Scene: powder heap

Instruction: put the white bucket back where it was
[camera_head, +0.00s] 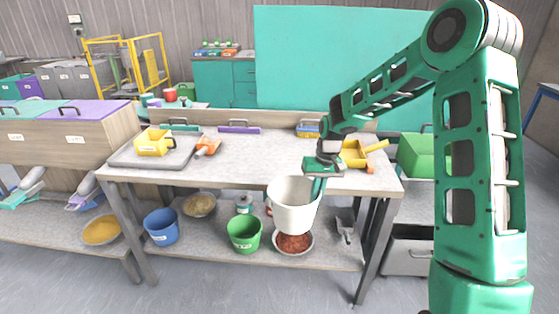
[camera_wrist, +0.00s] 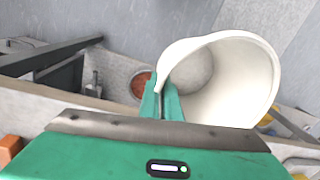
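The white bucket (camera_head: 293,205) hangs upright in front of the table's front edge, above the lower shelf. My gripper (camera_head: 318,186) is shut on its rim at the right side. In the wrist view, the two green fingers (camera_wrist: 162,102) pinch the wall of the white bucket (camera_wrist: 262,82), and its inside looks mostly bare and pale. On the lower shelf (camera_head: 200,243) stand a blue bucket (camera_head: 161,226) and a green bucket (camera_head: 244,234). A bowl of reddish powder (camera_head: 293,243) lies under the white bucket, partly hidden by it.
The tabletop (camera_head: 250,180) is clear at its front middle. A yellow container on a grey scale (camera_head: 122,158) stands at the left, a yellow scoop (camera_head: 354,154) at the right. A metal scoop (camera_head: 345,227) and a bowl of tan powder (camera_head: 199,205) are on the lower shelf.

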